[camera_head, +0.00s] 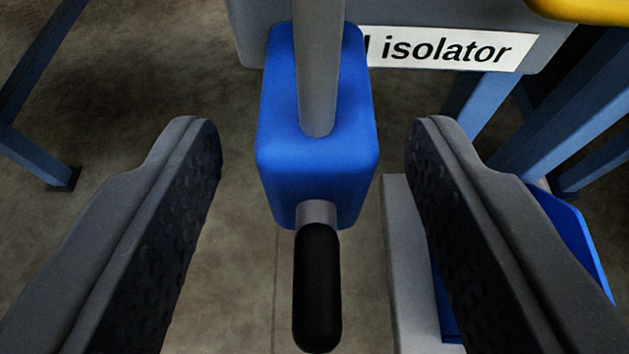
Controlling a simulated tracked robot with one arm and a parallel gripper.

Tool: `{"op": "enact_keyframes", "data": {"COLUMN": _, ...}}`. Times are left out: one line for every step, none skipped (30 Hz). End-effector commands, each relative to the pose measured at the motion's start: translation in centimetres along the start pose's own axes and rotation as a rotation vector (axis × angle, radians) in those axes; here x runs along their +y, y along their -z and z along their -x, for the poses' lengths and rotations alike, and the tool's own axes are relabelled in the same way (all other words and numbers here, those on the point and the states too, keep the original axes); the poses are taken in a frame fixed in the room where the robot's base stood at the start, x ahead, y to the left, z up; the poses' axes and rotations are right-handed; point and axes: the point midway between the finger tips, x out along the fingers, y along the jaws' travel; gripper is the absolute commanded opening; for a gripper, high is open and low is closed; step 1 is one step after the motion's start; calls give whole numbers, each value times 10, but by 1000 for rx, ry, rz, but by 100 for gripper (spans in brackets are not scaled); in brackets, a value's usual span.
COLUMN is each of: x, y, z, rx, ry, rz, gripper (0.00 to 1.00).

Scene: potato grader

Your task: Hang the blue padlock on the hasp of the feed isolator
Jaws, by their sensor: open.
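My gripper (315,130) is open, with one dark ridged finger on each side of the padlock and a clear gap to both. Behind the padlock is the grey feed isolator box (250,35), its label partly covered so that "isolator" reads. The hasp and the top of the shackle are not visible, so I cannot tell what the shackle hangs on.
Blue-grey frame legs (575,115) stand at the right, and another frame leg (35,155) at the left. A yellow part (585,10) crosses the top right corner. A pale block (405,260) and a blue panel (580,240) sit low behind the right finger. Bare floor shows at left.

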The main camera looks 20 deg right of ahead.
Motion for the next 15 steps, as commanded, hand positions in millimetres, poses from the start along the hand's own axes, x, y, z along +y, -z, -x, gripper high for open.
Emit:
{"op": "enact_keyframes", "data": {"x": 0, "y": 2, "z": 7, "rx": 1, "ry": 0, "rz": 0, "gripper": 49}}
{"op": "enact_keyframes", "data": {"x": 0, "y": 2, "z": 11, "rx": 1, "ry": -1, "rz": -1, "gripper": 49}}
{"op": "enact_keyframes", "data": {"x": 1, "y": 2, "z": 17, "rx": 0, "ry": -1, "rz": -1, "gripper": 49}}
{"op": "enact_keyframes", "data": {"x": 1, "y": 2, "z": 22, "rx": -1, "ry": -1, "rz": -1, "gripper": 49}}
{"op": "enact_keyframes", "data": {"x": 0, "y": 1, "z": 27, "rx": -3, "ry": 0, "rz": -1, "gripper": 49}}
{"op": "enact_keyframes", "data": {"x": 0, "y": 1, "z": 33, "rx": -3, "ry": 0, "rz": -1, "gripper": 49}}
{"op": "enact_keyframes", "data": {"x": 0, "y": 1, "z": 37, "rx": -3, "ry": 0, "rz": -1, "gripper": 49}}
{"op": "enact_keyframes", "data": {"x": 0, "y": 0, "z": 42, "rx": -3, "ry": 0, "rz": 0, "gripper": 49}}
{"op": "enact_keyframes", "data": {"x": 0, "y": 0, "z": 47, "rx": -3, "ry": 0, "rz": 0, "gripper": 49}}
{"op": "enact_keyframes", "data": {"x": 0, "y": 0, "z": 52, "rx": -4, "ry": 0, "rz": 0, "gripper": 49}}
{"op": "enact_keyframes", "data": {"x": 0, "y": 0, "z": 57, "rx": -5, "ry": 0, "rz": 0, "gripper": 49}}
{"op": "enact_keyframes", "data": {"x": 0, "y": 0, "z": 62, "rx": -5, "ry": 0, "rz": 0, "gripper": 49}}
{"op": "enact_keyframes", "data": {"x": 0, "y": 1, "z": 66, "rx": -6, "ry": 0, "rz": 0, "gripper": 49}}
{"op": "enact_keyframes", "data": {"x": 0, "y": 1, "z": 70, "rx": -5, "ry": 0, "rz": 0, "gripper": 49}}
{"op": "enact_keyframes", "data": {"x": 1, "y": 1, "z": 76, "rx": -4, "ry": 0, "rz": 0, "gripper": 49}}
